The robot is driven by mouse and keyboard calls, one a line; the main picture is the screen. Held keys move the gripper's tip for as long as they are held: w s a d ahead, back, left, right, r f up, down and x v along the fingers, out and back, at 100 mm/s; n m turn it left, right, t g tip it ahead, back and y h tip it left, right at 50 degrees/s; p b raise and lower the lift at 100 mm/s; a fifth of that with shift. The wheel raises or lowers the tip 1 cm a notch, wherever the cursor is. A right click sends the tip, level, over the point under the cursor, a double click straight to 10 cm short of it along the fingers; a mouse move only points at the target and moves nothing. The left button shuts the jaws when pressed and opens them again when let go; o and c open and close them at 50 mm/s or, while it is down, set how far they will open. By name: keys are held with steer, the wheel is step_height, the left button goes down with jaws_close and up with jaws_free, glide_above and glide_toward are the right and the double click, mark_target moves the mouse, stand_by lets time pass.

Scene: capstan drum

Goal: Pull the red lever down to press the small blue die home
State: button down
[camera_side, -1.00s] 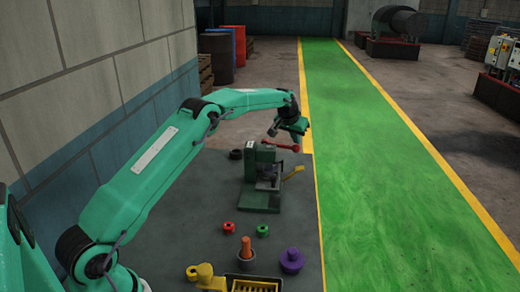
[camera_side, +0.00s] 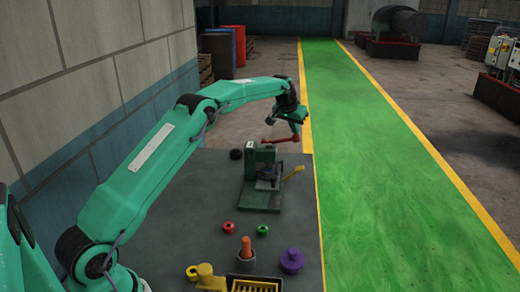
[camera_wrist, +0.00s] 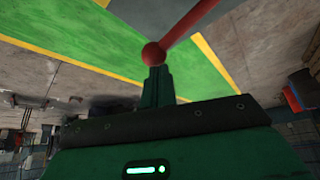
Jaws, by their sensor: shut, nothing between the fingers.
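The red lever (camera_side: 281,140) sticks out to the right from the top of the green press (camera_side: 262,160) in the side view, close to level. My gripper (camera_side: 296,131) is over the lever's right end, fingers pointing down. In the wrist view my gripper (camera_wrist: 156,72) is shut, with the lever's red ball (camera_wrist: 153,54) right at its fingertips. The ball is not between the fingers; whether they touch it I cannot tell. A small bluish piece, apparently the die (camera_side: 268,173), sits low in the press, partly hidden and too small to judge its depth.
A dark ring (camera_side: 236,154) lies left of the press.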

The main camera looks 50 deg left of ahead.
step_height(320, 180, up, 11)
steer(key=s+a, duration=0.1)
steer(key=shift+s+a+f, duration=0.15)
steer(key=shift+s+a, duration=0.05)
steer(key=shift+a, duration=0.05)
stand_by(1.1)
steer(key=s+d+r+m, duration=0.1)
steer(key=s+d+r, duration=0.5)
steer(key=s, duration=0.4)
steer(key=s+d+r+m, duration=0.1)
steer(key=s+d+r, duration=0.4)
steer(key=s+d, duration=0.45)
steer(key=s+d+f, duration=0.1)
steer(key=s+f, duration=0.3)
steer(key=s, duration=0.5)
steer(key=s+d+f+h, duration=0.1)
steer(key=s+d+f, duration=0.1)
steer(key=s+f, duration=0.3)
steer(key=s+d+f+m, duration=0.1)
steer(key=s+f, duration=0.3)
steer(key=s, duration=0.9)
steer(key=shift+s+d+f+h, duration=0.15)
steer(key=shift+d+h, duration=0.15)
steer(key=shift+d, duration=0.4)
